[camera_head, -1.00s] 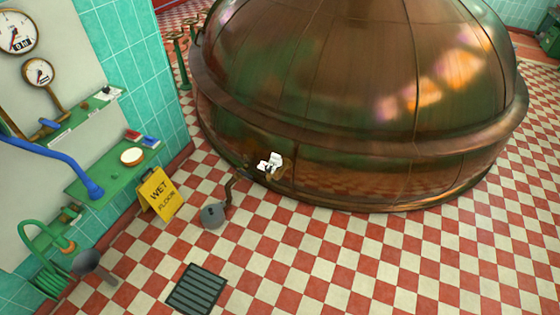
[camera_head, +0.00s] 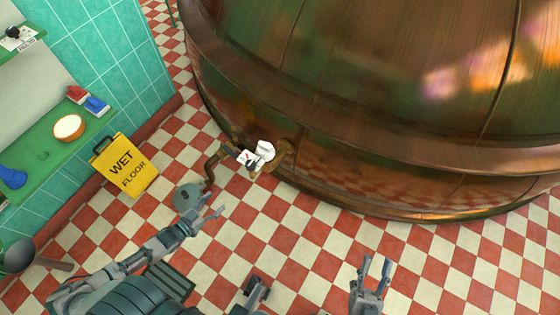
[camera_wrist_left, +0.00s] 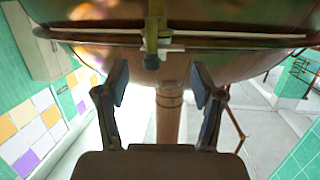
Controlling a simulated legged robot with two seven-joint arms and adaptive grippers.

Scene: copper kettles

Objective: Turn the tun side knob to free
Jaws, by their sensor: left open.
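The copper tun (camera_head: 390,90) fills the upper right of the head view. On its lower left side sits a small white knob (camera_head: 265,150) beside a white label (camera_head: 246,158), by a brass pipe. My left gripper (camera_head: 214,207) is open and empty, below and left of the knob and apart from it. In the left wrist view, my left gripper's open fingers (camera_wrist_left: 160,82) point toward the tun's side (camera_wrist_left: 90,45), with a brass fitting (camera_wrist_left: 152,38) ahead between them. My right gripper (camera_head: 376,265) is open and empty over the floor, farther from the knob.
A yellow wet-floor sign (camera_head: 126,166) stands left of my left gripper. A grey round object (camera_head: 186,197) lies behind that gripper under a bent pipe. Checkered floor (camera_head: 300,235) is clear in front of the tun.

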